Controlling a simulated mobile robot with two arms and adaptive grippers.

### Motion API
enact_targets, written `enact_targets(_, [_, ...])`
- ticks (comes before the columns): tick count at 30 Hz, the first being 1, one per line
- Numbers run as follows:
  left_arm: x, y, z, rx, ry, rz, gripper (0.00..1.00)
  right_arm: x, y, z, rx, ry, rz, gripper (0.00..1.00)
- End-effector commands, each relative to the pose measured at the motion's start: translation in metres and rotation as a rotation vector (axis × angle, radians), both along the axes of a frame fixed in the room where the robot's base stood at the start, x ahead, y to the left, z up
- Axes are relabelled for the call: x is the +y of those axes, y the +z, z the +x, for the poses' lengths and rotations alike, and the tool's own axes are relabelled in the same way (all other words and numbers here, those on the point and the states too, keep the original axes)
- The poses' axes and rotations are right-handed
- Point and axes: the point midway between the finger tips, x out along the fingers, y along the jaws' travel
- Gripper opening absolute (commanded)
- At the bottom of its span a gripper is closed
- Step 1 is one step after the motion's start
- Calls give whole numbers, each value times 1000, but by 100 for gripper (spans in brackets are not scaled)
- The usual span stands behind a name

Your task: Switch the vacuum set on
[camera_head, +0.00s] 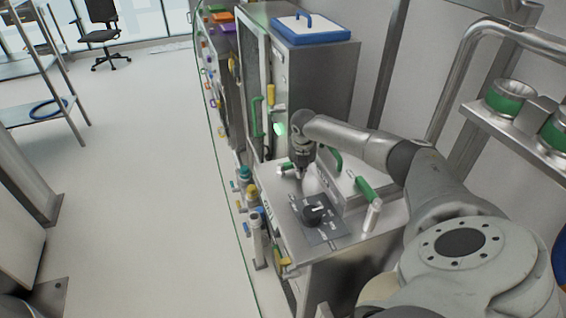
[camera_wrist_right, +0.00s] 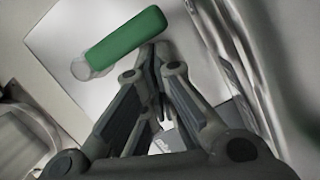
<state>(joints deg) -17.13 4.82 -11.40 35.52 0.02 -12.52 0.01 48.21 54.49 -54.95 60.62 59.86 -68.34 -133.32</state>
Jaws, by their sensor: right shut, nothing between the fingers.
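The vacuum set is a steel cabinet (camera_head: 285,215) in the middle of the head view. Its top carries a black rotary knob (camera_head: 314,211) on a dark labelled plate (camera_head: 330,236). My right gripper (camera_head: 299,176) points down above the cabinet top, behind the knob and apart from it in the head view. It is shut and empty. In the right wrist view the closed fingers (camera_wrist_right: 157,60) show in front of a green handle (camera_wrist_right: 130,42); I cannot tell whether they touch it. The knob is not clearly seen there. My left gripper is not in view.
A green-gripped lever (camera_head: 367,190) and a raised steel box lid stand right of the knob. Several coloured valves (camera_head: 247,183) line the cabinet's left side. A taller cabinet with a blue-rimmed lid (camera_head: 311,30) stands behind.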

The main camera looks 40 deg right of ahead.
Motion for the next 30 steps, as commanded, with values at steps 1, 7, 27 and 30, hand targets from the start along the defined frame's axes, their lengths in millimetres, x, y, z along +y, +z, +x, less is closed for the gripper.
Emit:
enact_targets(1, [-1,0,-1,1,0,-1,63,0,5,0,-4,0,0,0])
enact_targets(7, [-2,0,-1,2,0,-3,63,5,31,-5,-5,2,-1,0])
enact_targets(27, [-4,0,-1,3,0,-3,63,21,115,-21,0,1,1,0])
enact_targets(30, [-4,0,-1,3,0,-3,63,21,115,-21,0,1,1,0])
